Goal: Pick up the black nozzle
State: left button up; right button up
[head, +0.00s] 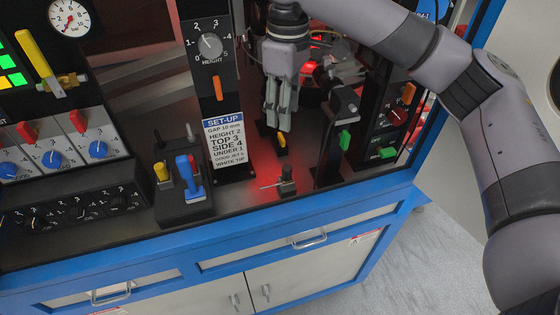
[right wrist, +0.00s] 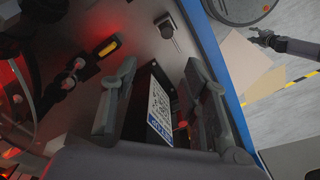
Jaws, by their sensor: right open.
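A small black block with a thin metal rod (head: 287,181) stands on the bench near its front edge; it also shows at the top of the right wrist view (right wrist: 167,28). It may be the black nozzle, but I cannot tell for sure. My right gripper (head: 279,118) points down above and behind it, open and empty, apart from it. In the right wrist view its two fingers (right wrist: 163,88) are spread, with the set-up plate (right wrist: 160,112) seen beyond the gap. What seems to be my left gripper (right wrist: 263,40) shows small over the floor; its jaws are unclear.
The tall set-up post (head: 228,143) stands left of my right gripper. A black bracket with a green knob (head: 345,140) stands close to its right. A black and yellow piece (head: 281,141) is below the fingertips. A blue lever box (head: 188,180) sits farther left.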

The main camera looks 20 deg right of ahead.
jog(key=p, duration=0.2)
send_over(287, 168)
jog(key=f, duration=0.6)
jog(key=shift+w+d+f, duration=0.15)
jog(key=shift+w+f, duration=0.1)
jog(key=shift+w, duration=0.05)
notch_tip(287, 168, down, 3)
jog(key=shift+w+f, duration=0.1)
jog(key=shift+w, duration=0.05)
jog(key=shift+f, duration=0.9)
jog(key=f, duration=0.1)
jog(key=f+p, duration=0.1)
jog(key=f, duration=0.1)
jog(key=f+p, duration=0.1)
jog(key=shift+s+f, duration=0.2)
jog(key=shift+s, duration=0.2)
jog(key=shift+f, duration=0.3)
pick_arm(q)
jog(key=s+r, duration=0.1)
jog(key=r, duration=0.1)
jog(key=s+r, duration=0.1)
jog(key=s, duration=0.1)
jog(key=shift+s+a+r, duration=0.15)
jog(key=shift+r, duration=0.25)
pick_arm(e)
jog(key=shift+c, duration=0.3)
